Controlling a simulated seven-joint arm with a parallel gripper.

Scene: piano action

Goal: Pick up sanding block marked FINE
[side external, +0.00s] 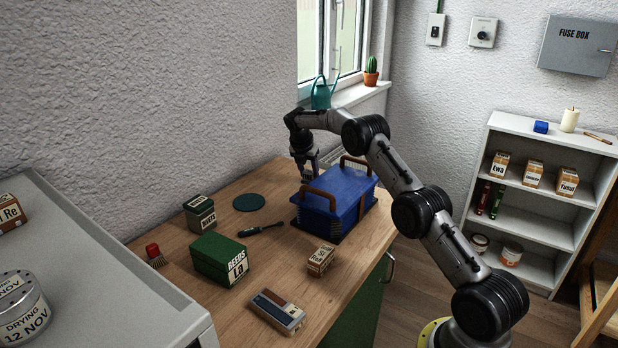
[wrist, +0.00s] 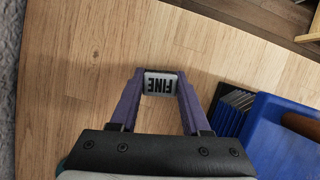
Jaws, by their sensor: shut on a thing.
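The sanding block marked FINE (wrist: 160,84) shows in the wrist view as a small pale block with dark letters, which read upside down there. My gripper (wrist: 158,80) is shut on it, with one purple finger against each side. Bare wood shows around the block; I cannot tell whether it touches the worktop. In the side external view my gripper (side external: 306,174) points down behind the blue case, near the wall. The block cannot be made out in that view.
The blue case (side external: 338,200) with brown handles stands close beside my gripper; its blue side (wrist: 285,140) is at the right in the wrist view.

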